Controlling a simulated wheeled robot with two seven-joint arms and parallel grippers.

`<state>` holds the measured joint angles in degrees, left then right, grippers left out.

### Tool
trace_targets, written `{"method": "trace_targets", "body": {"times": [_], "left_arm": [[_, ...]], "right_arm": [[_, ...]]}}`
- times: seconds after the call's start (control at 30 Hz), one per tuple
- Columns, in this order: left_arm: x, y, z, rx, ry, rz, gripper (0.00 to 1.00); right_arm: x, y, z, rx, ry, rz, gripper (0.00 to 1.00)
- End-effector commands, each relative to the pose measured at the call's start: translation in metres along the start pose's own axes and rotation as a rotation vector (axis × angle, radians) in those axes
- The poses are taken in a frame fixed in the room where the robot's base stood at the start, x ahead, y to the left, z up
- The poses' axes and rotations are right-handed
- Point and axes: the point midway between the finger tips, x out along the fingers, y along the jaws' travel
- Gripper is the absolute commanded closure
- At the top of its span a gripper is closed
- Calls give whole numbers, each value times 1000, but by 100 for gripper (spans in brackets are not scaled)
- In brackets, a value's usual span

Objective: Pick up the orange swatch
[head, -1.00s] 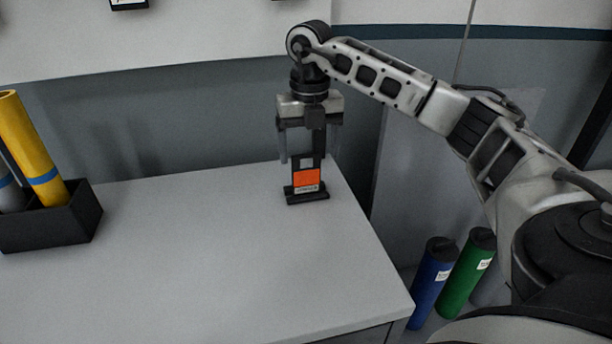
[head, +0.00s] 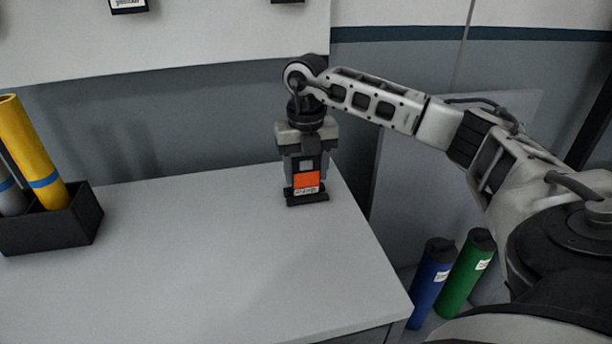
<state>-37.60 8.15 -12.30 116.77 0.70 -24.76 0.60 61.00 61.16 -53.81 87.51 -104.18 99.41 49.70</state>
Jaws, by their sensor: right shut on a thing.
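The orange swatch (head: 306,181) stands upright in a small black stand (head: 307,198) near the far right corner of the grey table. It has an orange face with a white label strip below. My right gripper (head: 306,172) points down over it and is shut on the swatch, with its fingers on either side. The swatch's upper part is partly hidden between the fingers. The swatch still appears to be at the stand. My left gripper is not in view.
A black box (head: 60,228) with a yellow roll (head: 32,150) and a grey roll stands at the table's left. Blue (head: 432,280) and green (head: 466,275) rolls stand beyond the right edge. The table's (head: 200,260) middle is clear.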

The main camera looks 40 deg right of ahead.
Motion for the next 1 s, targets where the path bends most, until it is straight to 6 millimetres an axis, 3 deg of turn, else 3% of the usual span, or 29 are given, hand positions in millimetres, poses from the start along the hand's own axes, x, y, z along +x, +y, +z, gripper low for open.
{"method": "trace_targets", "body": {"times": [0.27,0.4,0.7,1.0], "left_arm": [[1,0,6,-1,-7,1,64],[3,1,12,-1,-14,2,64],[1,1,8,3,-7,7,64],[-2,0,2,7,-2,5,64]], "right_arm": [[-11,1,0,0,-2,3,67],[-32,1,1,-1,-5,5,67],[-98,47,-36,-9,-6,3,67],[-124,95,-76,-5,-3,1,67]]}}
